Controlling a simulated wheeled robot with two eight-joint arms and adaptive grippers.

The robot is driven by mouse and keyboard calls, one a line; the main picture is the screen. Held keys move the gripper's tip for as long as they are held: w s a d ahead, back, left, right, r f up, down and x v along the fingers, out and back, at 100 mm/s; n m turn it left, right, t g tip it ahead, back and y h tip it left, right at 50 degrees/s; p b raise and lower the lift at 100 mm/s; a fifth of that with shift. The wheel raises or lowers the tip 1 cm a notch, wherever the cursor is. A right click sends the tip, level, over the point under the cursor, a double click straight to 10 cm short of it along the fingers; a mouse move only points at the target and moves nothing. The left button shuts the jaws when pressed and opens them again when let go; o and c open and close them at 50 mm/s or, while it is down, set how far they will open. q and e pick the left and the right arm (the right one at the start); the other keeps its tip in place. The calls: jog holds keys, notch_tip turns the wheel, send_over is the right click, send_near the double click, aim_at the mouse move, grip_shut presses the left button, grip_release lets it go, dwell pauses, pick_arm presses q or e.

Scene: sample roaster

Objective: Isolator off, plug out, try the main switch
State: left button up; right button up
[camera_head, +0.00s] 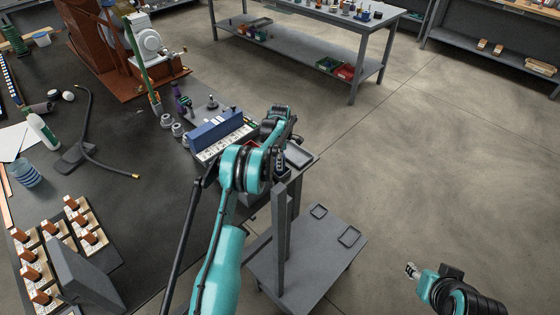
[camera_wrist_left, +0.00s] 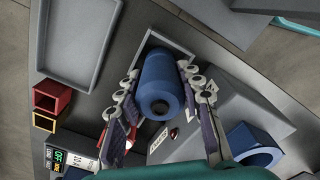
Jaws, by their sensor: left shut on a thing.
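A blue cylindrical plug (camera_wrist_left: 160,75) is between the fingers of my left gripper (camera_wrist_left: 165,105) in the left wrist view, over a rectangular pocket. A dark hole shows in its near end; its far end is hidden. In the head view my left gripper (camera_head: 278,165) is at the bench corner. A blue round socket (camera_wrist_left: 252,148) shows an open mouth to the right, apart from the plug. A panel with a green OFF marking (camera_wrist_left: 60,158) is at lower left; I cannot tell its switch position. My right gripper (camera_head: 411,270) is over the floor, too small to read.
A grey shallow tray (camera_wrist_left: 78,40) and red (camera_wrist_left: 52,95) and yellow (camera_wrist_left: 45,121) square pieces lie beside the work. In the head view a blue-topped box (camera_head: 215,132) stands close to my left arm. A grey low cart (camera_head: 300,265) is below the corner.

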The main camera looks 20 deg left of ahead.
pick_arm(q)
jog(key=shift+f, duration=0.45)
jog(key=o, duration=1.4)
jog(key=shift+r, duration=0.1)
notch_tip(320, 180, up, 12)
jog(key=shift+s, duration=0.1)
